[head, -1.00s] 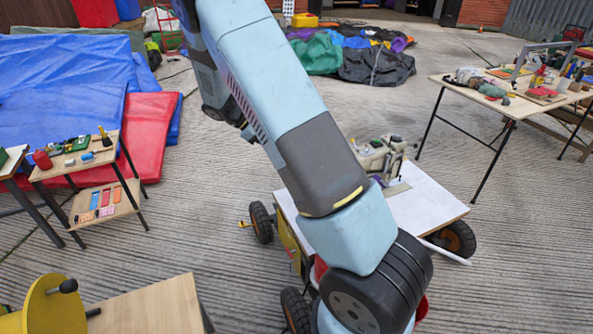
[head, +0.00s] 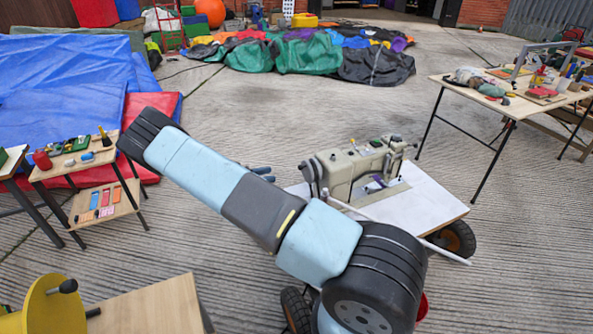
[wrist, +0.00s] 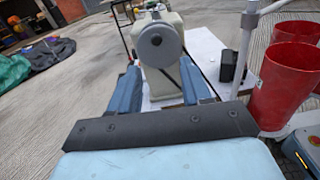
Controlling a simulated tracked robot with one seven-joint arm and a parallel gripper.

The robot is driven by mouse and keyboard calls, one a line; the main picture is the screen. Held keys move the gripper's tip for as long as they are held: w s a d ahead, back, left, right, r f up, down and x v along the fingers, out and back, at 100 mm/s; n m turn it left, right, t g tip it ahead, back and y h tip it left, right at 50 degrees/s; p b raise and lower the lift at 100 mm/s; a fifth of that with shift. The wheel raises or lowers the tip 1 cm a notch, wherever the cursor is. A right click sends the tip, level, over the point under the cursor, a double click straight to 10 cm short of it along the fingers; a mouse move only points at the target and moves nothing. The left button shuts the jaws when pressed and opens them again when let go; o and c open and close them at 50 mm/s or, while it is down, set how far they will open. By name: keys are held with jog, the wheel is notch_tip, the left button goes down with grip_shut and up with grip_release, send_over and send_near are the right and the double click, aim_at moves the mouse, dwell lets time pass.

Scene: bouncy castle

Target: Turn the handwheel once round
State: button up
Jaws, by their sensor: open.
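The sewing machine (head: 352,168) is cream and stands on a white-topped cart. Its grey round handwheel (wrist: 160,42) faces me in the wrist view, with a small hub in its middle. In the head view the handwheel (head: 307,174) shows edge-on at the machine's left end. My gripper (wrist: 158,68) is open and empty, its two blue fingers wide apart. In the wrist view the wheel shows between and beyond the fingertips, seemingly apart from them. In the head view the finger ends (head: 262,173) show left of the machine, partly hidden behind my arm.
Red buckets (wrist: 285,85) and a pale upright post (wrist: 246,45) stand right of my gripper. A yellow disc with a black knob (head: 48,308) is at the lower left. Tables with tools stand left and right. Open concrete lies left of the cart.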

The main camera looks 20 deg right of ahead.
jog(key=f, duration=0.1)
send_near(308, 172)
jog(key=w+d, duration=0.2)
jog(key=d, duration=0.4)
jog(key=shift+d+r+n+t+h, duration=0.25)
jog(key=shift+r+n+t+h, duration=0.05)
jog(key=shift+r+n, duration=0.15)
grip_shut()
jog(key=shift+a, duration=0.1)
dwell(0.4)
